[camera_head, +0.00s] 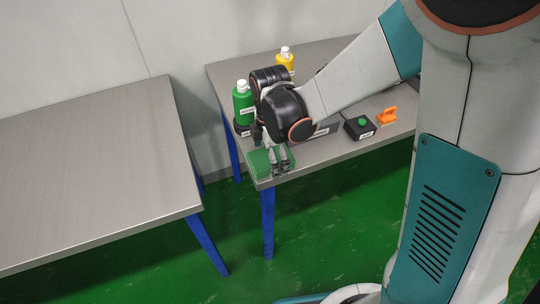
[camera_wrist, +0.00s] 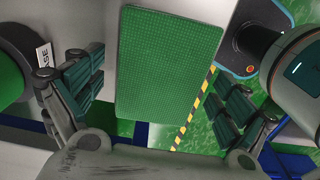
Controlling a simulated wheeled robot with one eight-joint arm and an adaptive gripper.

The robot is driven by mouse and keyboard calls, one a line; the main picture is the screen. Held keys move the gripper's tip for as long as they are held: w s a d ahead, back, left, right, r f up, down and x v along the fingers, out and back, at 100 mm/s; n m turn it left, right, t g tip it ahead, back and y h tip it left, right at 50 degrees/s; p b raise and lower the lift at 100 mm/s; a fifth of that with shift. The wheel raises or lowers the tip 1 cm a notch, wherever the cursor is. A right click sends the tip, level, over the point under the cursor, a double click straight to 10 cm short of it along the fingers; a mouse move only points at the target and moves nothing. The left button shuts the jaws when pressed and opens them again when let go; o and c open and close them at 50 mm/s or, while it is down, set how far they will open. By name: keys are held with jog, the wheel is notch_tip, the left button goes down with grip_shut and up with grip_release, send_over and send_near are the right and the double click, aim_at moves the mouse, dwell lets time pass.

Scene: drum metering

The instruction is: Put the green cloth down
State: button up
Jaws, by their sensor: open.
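The green cloth (camera_head: 257,161) is a flat green rectangle at the near left corner of the right-hand table (camera_head: 340,151). In the wrist view the cloth (camera_wrist: 170,60) appears to lie flat on the grey tabletop, close to its edge. My gripper (camera_head: 279,163) is low over the cloth and partly covers it in the head view. In the wrist view its fingers (camera_wrist: 160,95) are spread wide, one on each side of the cloth and apart from it. Nothing is seen pinched between them.
A green bottle (camera_head: 242,102) stands in a dark, labelled base left of my arm, with a yellow bottle (camera_head: 285,60) behind. A black box with a green button (camera_head: 361,126) and an orange object (camera_head: 387,116) sit rightward. The left table (camera_head: 90,170) is bare.

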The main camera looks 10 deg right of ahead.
jog(key=shift+r, duration=0.1)
notch_tip(320, 180, up, 12)
jog(key=p, duration=0.4)
jog(key=shift+p, duration=0.35)
jog(key=shift+r, duration=0.1)
